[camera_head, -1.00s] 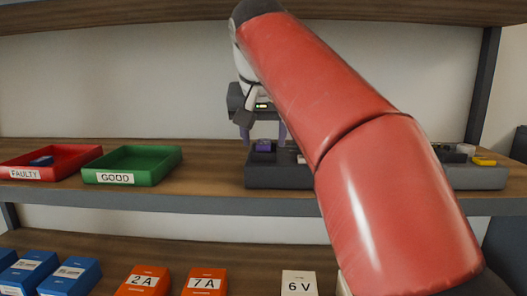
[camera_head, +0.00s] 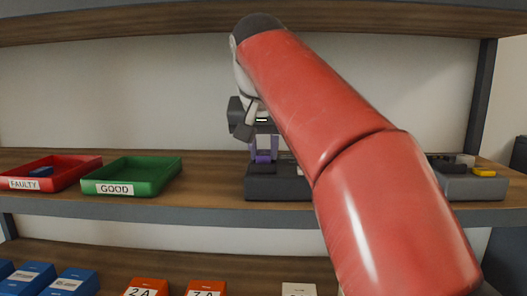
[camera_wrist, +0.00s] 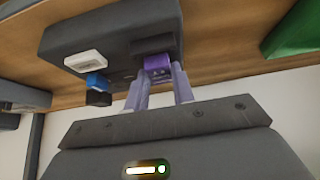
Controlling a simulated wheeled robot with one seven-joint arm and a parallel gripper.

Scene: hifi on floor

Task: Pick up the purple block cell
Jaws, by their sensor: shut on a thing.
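The purple block cell (camera_head: 263,156) sits at the top of a dark grey holder (camera_head: 272,188) on the middle shelf. In the wrist view the purple block cell (camera_wrist: 158,66) is between the two light purple fingers of my gripper (camera_wrist: 160,85), which are shut on it. My gripper (camera_head: 264,154) reaches down from above in the head view. The cell is still at the holder's slot, and I cannot tell whether it is raised. My red arm hides the holder's right part.
The wrist view shows a white block (camera_wrist: 86,60), a blue block (camera_wrist: 97,82) and a black piece (camera_wrist: 98,98) by the holder. A green GOOD tray (camera_head: 150,178) and red FAULTY tray (camera_head: 75,172) stand left. A grey holder (camera_head: 470,188) stands right.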

